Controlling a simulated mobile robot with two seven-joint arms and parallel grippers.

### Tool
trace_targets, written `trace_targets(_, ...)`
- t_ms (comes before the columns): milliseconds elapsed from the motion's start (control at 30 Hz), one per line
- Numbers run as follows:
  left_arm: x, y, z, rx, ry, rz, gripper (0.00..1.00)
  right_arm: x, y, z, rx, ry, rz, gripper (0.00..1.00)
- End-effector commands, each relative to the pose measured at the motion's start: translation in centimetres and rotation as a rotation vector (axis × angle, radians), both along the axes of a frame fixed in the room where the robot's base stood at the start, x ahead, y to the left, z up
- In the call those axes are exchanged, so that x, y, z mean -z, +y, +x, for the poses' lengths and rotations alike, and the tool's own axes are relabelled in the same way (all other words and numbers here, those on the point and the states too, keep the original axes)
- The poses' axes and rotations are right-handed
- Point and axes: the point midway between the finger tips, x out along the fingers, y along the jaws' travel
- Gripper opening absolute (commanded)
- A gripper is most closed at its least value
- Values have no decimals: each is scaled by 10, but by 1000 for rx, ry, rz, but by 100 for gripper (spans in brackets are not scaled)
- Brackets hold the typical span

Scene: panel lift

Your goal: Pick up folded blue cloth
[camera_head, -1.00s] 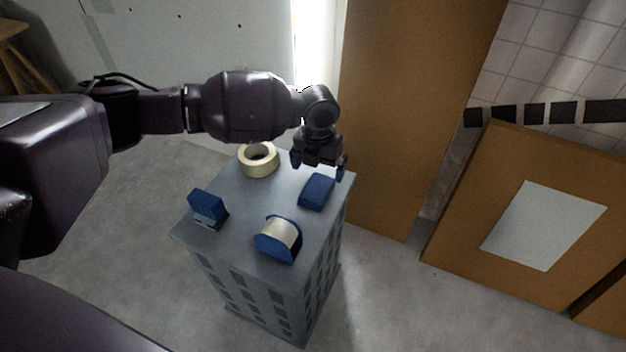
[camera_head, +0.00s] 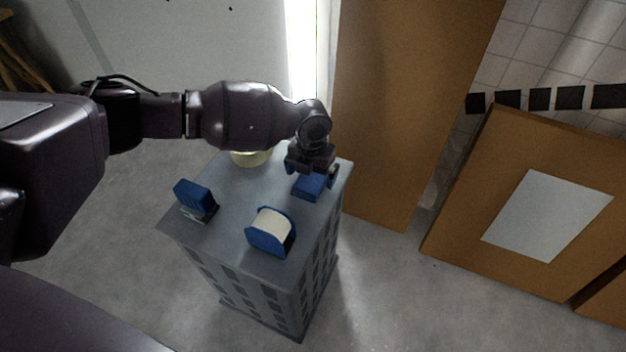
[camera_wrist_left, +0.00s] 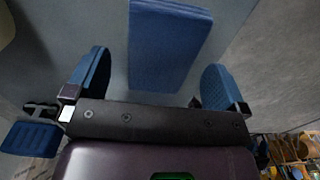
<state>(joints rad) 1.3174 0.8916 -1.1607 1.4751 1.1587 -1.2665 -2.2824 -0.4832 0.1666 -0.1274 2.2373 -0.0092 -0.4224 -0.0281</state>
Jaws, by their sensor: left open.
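The folded blue cloth (camera_head: 308,187) lies on the grey crate-like stand (camera_head: 235,196), near its right back edge. In the left wrist view the cloth (camera_wrist_left: 166,48) is a blue layered block lying ahead of and between the two finger pads. My left gripper (camera_head: 312,176) is over the cloth and hides its back part in the head view. In the left wrist view its blue-padded fingers (camera_wrist_left: 152,82) are wide apart, with nothing between them but grey surface and the near part of the cloth. My right gripper is not in view.
On the stand are a tape roll (camera_head: 250,157), partly hidden behind my arm, a blue brush-like item (camera_head: 195,197), and a blue dispenser with a cream roll (camera_head: 271,231). A brown panel (camera_head: 400,110) stands close behind the stand's right side. The floor in front is clear.

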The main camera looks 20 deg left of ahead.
Motion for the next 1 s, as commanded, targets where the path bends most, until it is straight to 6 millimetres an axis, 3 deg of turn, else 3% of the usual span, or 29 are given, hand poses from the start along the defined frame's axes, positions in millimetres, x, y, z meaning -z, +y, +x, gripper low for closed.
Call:
trace_targets(33,13,0,-2,0,9,0,100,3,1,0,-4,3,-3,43)
trace_targets(100,19,0,-2,0,7,0,100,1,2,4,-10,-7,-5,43)
trace_targets(367,18,0,0,0,-1,0,100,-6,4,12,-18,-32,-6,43)
trace_targets(700,18,0,0,0,1,0,49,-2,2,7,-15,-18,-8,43)
trace_targets(1000,14,0,0,0,-1,0,48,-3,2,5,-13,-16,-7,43)
